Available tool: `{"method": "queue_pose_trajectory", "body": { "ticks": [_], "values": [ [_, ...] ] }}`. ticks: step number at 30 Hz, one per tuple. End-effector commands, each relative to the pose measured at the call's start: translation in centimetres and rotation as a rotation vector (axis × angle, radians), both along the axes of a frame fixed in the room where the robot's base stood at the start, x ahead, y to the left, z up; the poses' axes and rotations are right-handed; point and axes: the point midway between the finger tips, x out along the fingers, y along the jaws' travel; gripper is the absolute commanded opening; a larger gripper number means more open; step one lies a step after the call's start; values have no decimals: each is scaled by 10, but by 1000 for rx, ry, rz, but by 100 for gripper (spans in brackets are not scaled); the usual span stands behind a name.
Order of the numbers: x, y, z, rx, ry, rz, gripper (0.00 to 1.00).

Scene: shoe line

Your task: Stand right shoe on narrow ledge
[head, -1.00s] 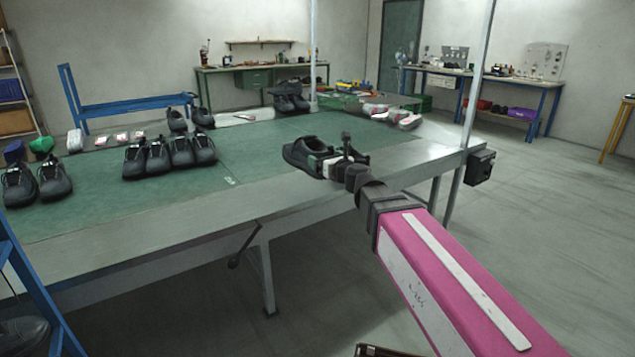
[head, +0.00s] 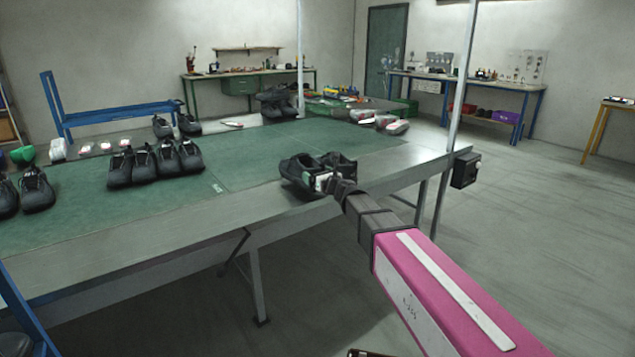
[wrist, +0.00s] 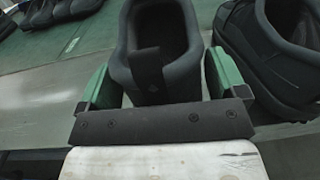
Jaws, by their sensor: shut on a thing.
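My gripper (wrist: 163,78) shows in the wrist view with its green fingers on either side of the heel end of a black shoe (wrist: 163,30), shut on it. The shoe's opening faces the camera. A second black shoe (wrist: 285,45) stands close to its right. In the head view my gripper (head: 322,185) is at the table's front edge, with the held shoe (head: 296,172) on the left and the other shoe (head: 343,165) on the right. The grey front border (head: 150,228) of the table looks like the narrow ledge. I cannot tell whether the held shoe touches it.
The green mat (head: 245,155) has free room in its middle. A row of black shoes (head: 155,165) stands to the left, and another pair (head: 278,103) at the back. An upright metal post (head: 460,85) rises at the table's right corner, with a black box (head: 465,170) beside it.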

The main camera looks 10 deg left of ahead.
Motion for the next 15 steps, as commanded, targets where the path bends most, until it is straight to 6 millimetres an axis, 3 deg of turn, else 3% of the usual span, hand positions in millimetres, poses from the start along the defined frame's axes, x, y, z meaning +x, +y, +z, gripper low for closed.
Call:
{"method": "queue_pose_trajectory", "body": {
  "ticks": [6, 15],
  "values": [
    [0, 0, -23, 1, 1, 0, 54],
    [0, 0, -24, 0, 0, 0, 54]
  ]
}}
